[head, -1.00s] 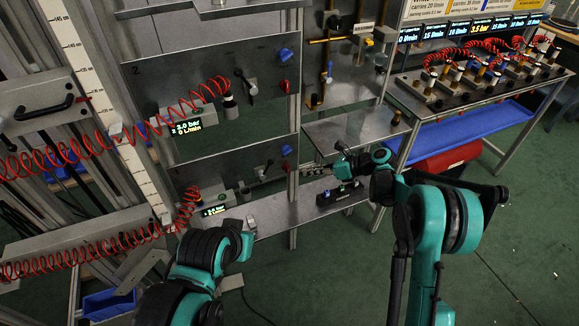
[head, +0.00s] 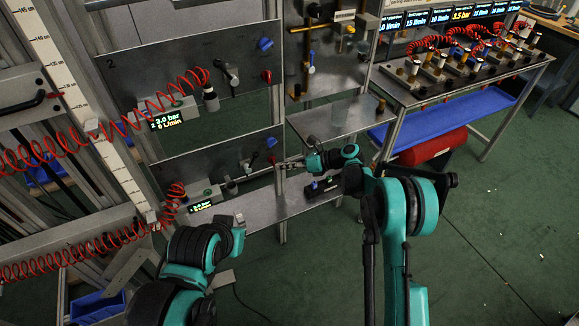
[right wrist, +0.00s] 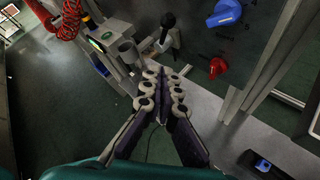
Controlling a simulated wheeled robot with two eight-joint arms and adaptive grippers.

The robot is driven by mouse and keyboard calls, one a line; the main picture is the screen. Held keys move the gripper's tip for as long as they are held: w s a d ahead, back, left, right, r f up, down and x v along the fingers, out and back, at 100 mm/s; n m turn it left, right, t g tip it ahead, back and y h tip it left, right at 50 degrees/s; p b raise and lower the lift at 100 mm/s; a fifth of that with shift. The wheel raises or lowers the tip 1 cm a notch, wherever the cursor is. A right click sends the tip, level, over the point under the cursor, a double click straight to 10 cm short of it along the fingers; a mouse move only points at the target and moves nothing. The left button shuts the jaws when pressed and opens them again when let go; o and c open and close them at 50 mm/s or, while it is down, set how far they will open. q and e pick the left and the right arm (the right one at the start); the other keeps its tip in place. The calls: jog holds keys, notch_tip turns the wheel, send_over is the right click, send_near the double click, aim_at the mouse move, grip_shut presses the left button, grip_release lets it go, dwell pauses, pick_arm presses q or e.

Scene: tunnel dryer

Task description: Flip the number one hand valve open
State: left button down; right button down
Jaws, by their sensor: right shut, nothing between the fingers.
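The number one hand valve (head: 246,166) is a small dark-handled lever on the lower grey panel, left of a red knob. In the right wrist view the lever (right wrist: 167,22) has a black ball-like knob and stands up from its metal body, beyond my fingertips. My right gripper (head: 286,165) is in front of the panel's right edge, right of the valve and apart from it. In the right wrist view its fingers (right wrist: 163,84) are together and empty. My left arm is at the bottom of the head view; its gripper does not show clearly.
A blue knob (head: 271,143) and the red knob (head: 272,158) sit right of the valve. A narrow bench (head: 265,212) runs below, with a black box (head: 322,186) on it. A red coiled hose (head: 175,190) hangs at left. A metal post stands beside my right gripper.

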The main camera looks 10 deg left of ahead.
jog(key=w+a+b, duration=0.2)
jog(key=a, duration=0.5)
jog(key=shift+a+f+b, duration=0.3)
jog(key=shift+a+f, duration=0.05)
jog(key=shift+f, duration=0.1)
jog(key=shift+r, duration=0.1)
jog(key=shift+a+r+n+h+p, duration=0.2)
jog(key=shift+n+h+p, duration=0.1)
jog(key=shift+h+p, duration=0.3)
jog(key=shift+t+h, duration=0.3)
jog(key=shift+t, duration=0.1)
